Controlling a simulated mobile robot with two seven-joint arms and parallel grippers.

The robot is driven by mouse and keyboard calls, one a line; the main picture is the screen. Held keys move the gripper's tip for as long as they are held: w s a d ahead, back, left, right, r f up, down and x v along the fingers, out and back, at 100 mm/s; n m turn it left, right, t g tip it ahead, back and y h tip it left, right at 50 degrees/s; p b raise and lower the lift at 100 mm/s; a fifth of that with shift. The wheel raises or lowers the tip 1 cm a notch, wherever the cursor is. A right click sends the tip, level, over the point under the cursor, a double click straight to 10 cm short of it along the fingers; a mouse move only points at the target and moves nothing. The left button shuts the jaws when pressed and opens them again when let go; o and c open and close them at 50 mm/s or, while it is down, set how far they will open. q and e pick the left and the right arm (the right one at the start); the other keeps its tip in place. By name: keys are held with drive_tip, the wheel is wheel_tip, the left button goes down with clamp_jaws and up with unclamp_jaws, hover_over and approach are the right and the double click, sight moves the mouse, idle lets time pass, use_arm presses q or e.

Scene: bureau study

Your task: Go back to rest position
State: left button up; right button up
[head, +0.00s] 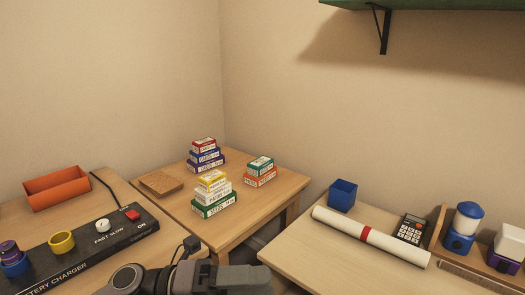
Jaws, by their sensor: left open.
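My left gripper (262,279) is at the bottom edge of the head view, dark grey, pointing right. It is open, and nothing shows held in it. It is in front of the corner table (260,205), over the gap between the left desk and the right desk. Its lower side is cut off by the picture's edge. My right gripper is out of view.
Stacks of small boxes (213,193) stand on the corner table with a cork piece (161,183). The left desk holds a battery charger (90,250) and an orange tray (57,189). The right desk has a blue cup (342,195), rolled paper (390,243) and calculator (410,229).

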use_arm(q)
drive_tip(key=w+a+f+n+t+y, duration=0.1)
drive_tip(key=a+f+n+t+y, duration=0.45)
drive_tip(key=n+t, duration=0.6)
drive_tip(key=w+a+f+n+t+y, duration=0.2)
drive_tip(key=a+f+n+t+y, duration=0.4)
drive_tip(key=n, duration=1.1)
drive_tip(key=s+a+f+n+g+y, duration=0.35)
drive_tip(key=s+f, duration=0.25)
drive_tip(key=f, duration=0.2)
drive_tip(key=s+a+f+n+g+y, duration=0.25)
drive_tip(key=s+f+n, duration=0.25)
drive_tip(key=s+f, duration=0.25)
wheel_tip(320, 180, up, 12)
drive_tip(key=a+p, duration=0.1)
drive_tip(key=p, duration=1.5)
drive_tip(key=shift+a+r+g, duration=0.2)
drive_tip(key=shift+g, duration=0.15)
drive_tip(key=shift+s+h, duration=0.1)
drive_tip(key=shift+h, duration=0.15)
